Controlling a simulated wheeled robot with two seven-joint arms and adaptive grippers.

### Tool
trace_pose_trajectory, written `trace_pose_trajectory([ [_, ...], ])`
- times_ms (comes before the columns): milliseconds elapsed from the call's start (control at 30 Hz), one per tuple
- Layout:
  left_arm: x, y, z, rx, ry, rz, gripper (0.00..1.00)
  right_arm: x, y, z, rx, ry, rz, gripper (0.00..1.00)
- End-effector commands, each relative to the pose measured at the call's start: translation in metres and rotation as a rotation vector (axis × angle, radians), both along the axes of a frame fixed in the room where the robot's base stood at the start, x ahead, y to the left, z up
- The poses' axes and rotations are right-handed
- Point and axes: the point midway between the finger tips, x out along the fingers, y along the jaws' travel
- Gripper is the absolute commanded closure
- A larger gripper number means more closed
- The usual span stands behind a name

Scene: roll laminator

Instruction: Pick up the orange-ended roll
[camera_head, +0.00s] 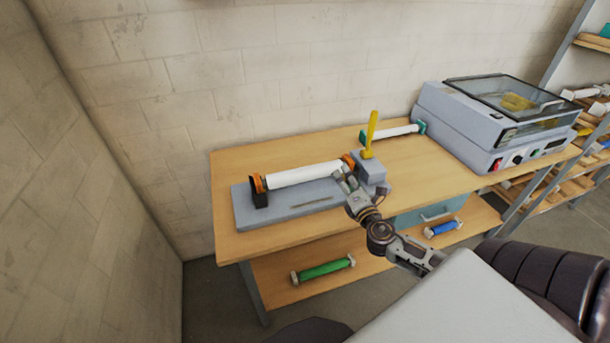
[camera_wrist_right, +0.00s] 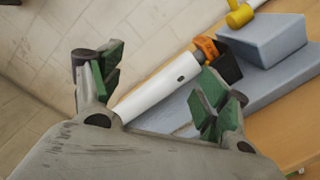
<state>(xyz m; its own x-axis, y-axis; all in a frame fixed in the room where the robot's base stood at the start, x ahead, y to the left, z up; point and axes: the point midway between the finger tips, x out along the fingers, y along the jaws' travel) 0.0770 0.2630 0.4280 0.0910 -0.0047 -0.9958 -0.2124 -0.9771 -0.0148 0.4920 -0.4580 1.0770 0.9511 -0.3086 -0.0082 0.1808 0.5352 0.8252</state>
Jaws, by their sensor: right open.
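The orange-ended roll (camera_head: 304,173) is a white cylinder with orange ends. It lies across the grey stand (camera_head: 240,211) on the wooden table, its left end at a black support. My right gripper (camera_head: 345,179) is at the roll's right part in the head view. In the right wrist view the gripper (camera_wrist_right: 155,92) is open, with green-padded fingers on either side of the white roll (camera_wrist_right: 160,86). Whether the pads touch the roll cannot be told. The roll's near end is hidden behind the gripper body. My left gripper is not in view.
The laminator (camera_head: 495,120) stands at the right. Green (camera_head: 323,269) and blue (camera_head: 442,228) rolls lie on the lower shelf. A wall runs behind.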

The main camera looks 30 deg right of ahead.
Motion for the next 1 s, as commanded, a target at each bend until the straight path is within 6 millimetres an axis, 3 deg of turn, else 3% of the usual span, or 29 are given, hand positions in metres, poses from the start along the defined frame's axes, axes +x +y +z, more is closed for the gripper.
trace_pose_trajectory([
  [200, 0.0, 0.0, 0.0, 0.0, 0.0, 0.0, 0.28, 0.017, 0.017, 0.026, -0.355, 0.012, 0.185, 0.24],
  [400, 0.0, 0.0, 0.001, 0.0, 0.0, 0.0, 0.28, 0.027, 0.036, 0.036, -0.685, 0.04, 0.345, 0.24],
  [700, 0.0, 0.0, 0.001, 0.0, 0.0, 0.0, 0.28, 0.036, 0.055, 0.03, -1.19, 0.11, 0.568, 0.24],
  [1000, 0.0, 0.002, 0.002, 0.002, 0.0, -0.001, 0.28, 0.043, 0.052, 0.012, -1.701, 0.212, 0.754, 0.24],
])
